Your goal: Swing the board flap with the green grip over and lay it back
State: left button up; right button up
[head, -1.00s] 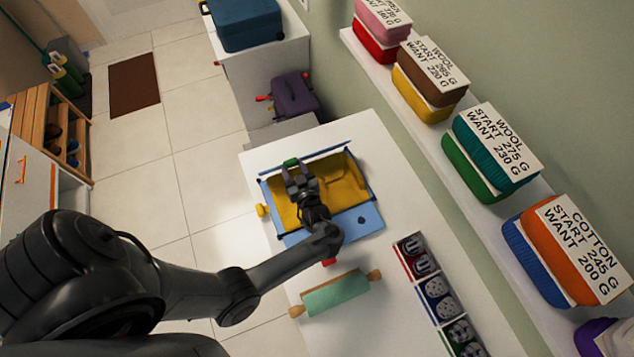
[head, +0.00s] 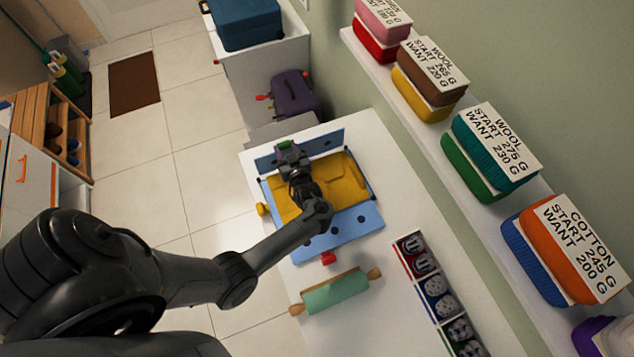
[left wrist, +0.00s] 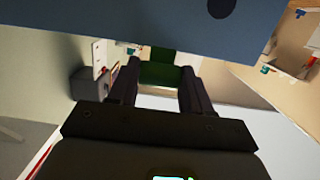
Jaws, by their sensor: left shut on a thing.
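The blue folding board (head: 372,215) lies on a white table with a yellow cloth (head: 345,180) on its middle. Its far flap (head: 325,143) carries the green grip (head: 285,144) and tilts outward, away from the cloth, with its blue face showing. My left gripper (head: 287,150) is shut on the green grip. In the left wrist view the green grip (left wrist: 160,74) sits between both fingers, and the blue flap (left wrist: 140,25) with a dark hole crosses the top. The gripper hides part of the flap and cloth. My right gripper is not in view.
A yellow grip (head: 262,209) sits at the board's left and a red grip (head: 328,258) at its near edge. A shelf with folded, labelled knitwear (head: 497,148) runs along the right wall.

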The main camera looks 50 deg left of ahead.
pick_arm(q)
jog(key=shift+w+a+f, duration=0.1)
jog(key=shift+w+a, duration=0.1)
jog(key=shift+a, duration=0.45)
jog(key=shift+w+a+b, duration=0.15)
jog(key=shift+a+b, duration=0.15)
jog(key=shift+a, duration=0.2)
jog(key=shift+w+a+f+g+h+p, duration=0.3)
jog(key=shift+w+a+f+g+h, duration=0.25)
jog(key=shift+a+f+h, duration=0.85)
jog(key=shift+w+a+f+g+h+p, duration=0.4)
jog(key=shift+w+a+f+h, duration=0.35)
jog(key=shift+a+h, duration=0.7)
jog(key=shift+w+a+f+g+h+p, duration=0.2)
jog(key=shift+w+a+f+g+h, duration=0.35)
jog(key=shift+a+f+h, duration=0.9)
jog(key=shift+w+a+f+g+b, duration=0.1)
jog(key=shift+a+f+g+b, duration=0.2)
jog(key=shift+a+f+b, duration=0.4)
jog(key=shift+w+a+f+h+b, duration=0.1)
jog(key=shift+a+f+h+b, duration=0.15)
jog(key=shift+f+h+b, duration=0.85)
jog(key=shift+a+f+g+h+b, duration=0.1)
jog(key=shift+f+g+h+b, duration=0.4)
jog(key=shift+f+b, duration=0.65)
jog(key=shift+r, duration=0.25)
